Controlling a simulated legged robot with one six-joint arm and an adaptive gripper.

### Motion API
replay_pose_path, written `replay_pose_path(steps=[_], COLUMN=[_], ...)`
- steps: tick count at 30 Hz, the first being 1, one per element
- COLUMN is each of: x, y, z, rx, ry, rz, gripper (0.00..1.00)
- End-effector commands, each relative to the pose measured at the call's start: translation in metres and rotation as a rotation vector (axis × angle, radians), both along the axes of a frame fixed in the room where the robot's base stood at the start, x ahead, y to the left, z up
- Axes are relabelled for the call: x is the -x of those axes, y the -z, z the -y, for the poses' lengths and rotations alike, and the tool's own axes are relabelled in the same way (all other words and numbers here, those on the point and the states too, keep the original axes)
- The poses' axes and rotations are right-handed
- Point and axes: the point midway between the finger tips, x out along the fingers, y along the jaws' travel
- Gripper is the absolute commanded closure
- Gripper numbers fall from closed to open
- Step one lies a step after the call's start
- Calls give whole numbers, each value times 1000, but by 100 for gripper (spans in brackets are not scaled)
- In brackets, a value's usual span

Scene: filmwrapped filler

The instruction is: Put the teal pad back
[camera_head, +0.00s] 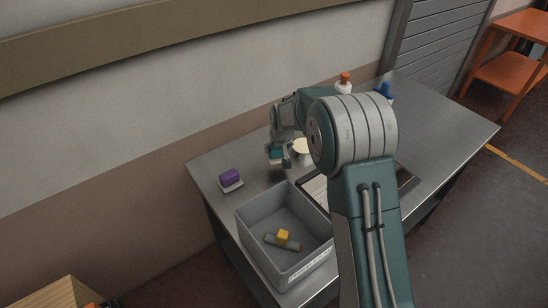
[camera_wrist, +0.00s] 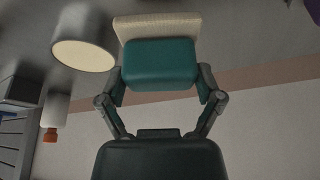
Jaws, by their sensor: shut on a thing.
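The teal pad (camera_wrist: 160,65) is between the two fingers of my gripper (camera_wrist: 162,82) in the wrist view, and my gripper is shut on it. A cream block (camera_wrist: 155,25) adjoins its far side; I cannot tell whether the two are joined. In the head view the teal pad (camera_head: 275,153) shows small at my gripper (camera_head: 276,158), above the far-left part of the metal table (camera_head: 440,115). My gripper hides part of it, and I cannot tell the gap to the table.
A purple pad (camera_head: 230,174) on a pale base sits at the table's left. A grey bin (camera_head: 258,253) holds a yellow block (camera_head: 283,235) and a grey piece. A cream-topped cup (camera_head: 301,146) stands right of my gripper. Orange-capped (camera_head: 345,77) and blue (camera_head: 386,89) bottles stand behind my arm.

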Motion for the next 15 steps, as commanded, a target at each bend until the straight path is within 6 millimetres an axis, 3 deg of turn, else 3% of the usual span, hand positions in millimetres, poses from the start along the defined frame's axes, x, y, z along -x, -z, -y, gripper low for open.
replay_pose_path(steps=[7,12,15], x=[-3,-3,-3], y=[18,43,46], z=[-14,-13,-13], rx=[0,0,0], ry=[-2,0,0], rz=[-2,-1,0], gripper=[72,72,71])
